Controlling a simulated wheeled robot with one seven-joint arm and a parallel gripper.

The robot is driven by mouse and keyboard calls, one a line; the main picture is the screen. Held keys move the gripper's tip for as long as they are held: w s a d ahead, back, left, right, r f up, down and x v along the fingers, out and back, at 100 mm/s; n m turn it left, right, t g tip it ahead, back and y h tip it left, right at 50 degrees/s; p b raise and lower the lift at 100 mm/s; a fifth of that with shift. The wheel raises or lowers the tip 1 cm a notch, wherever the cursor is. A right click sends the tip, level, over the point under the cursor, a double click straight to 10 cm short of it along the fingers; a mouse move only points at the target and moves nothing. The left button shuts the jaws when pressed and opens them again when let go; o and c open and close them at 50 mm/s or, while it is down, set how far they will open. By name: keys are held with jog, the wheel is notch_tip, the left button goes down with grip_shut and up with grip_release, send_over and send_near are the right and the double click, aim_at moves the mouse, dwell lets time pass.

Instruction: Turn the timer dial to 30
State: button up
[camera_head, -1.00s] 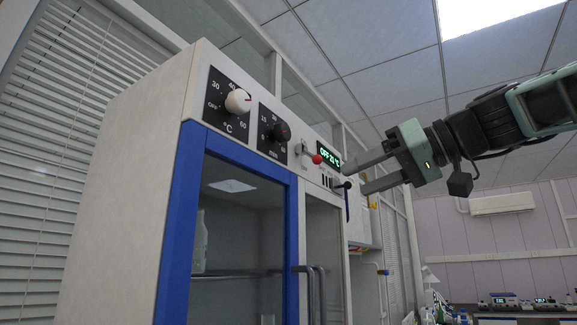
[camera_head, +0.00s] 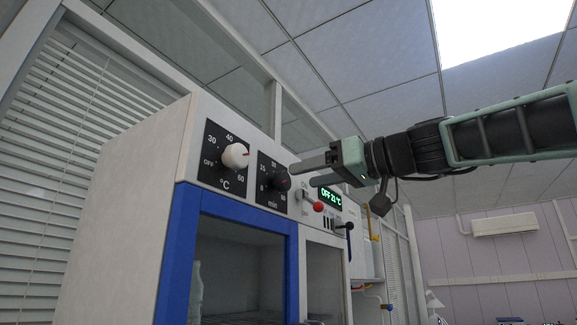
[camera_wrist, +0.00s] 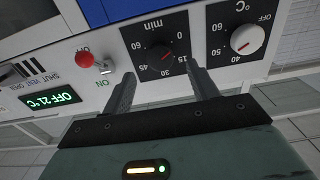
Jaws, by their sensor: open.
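The timer dial (camera_head: 281,181) is a dark round knob on a black plate marked "min", on the upper front panel of a white cabinet. In the wrist view the timer dial (camera_wrist: 156,63) appears upside down, between the two finger lines. Its red mark points to the right and slightly up in that picture, about between the 0 and 15 marks; the exact reading is hard to tell. My gripper (camera_head: 302,176) is open and empty, with its fingertips close to the dial from the right. In the wrist view my gripper (camera_wrist: 160,76) has a finger on either side; contact is not visible.
A white temperature dial (camera_head: 236,156) sits left of the timer. A red-tipped switch (camera_head: 317,206), a green display (camera_head: 331,197) reading "OFF 21°C" and a dark lever (camera_head: 345,226) lie to the right, near my fingers. The blue-framed door (camera_head: 180,245) is below.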

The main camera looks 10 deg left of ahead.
aim_at(287, 180)
jog(key=p+x, duration=0.2)
jog(key=x, duration=0.2)
jog(key=shift+w+a+r, duration=0.1)
jog(key=shift+a+r, duration=0.05)
jog(key=shift+a, duration=0.05)
jog(key=shift+w+a, duration=0.2)
jog(key=shift+a, duration=0.4)
jog(key=c, duration=1)
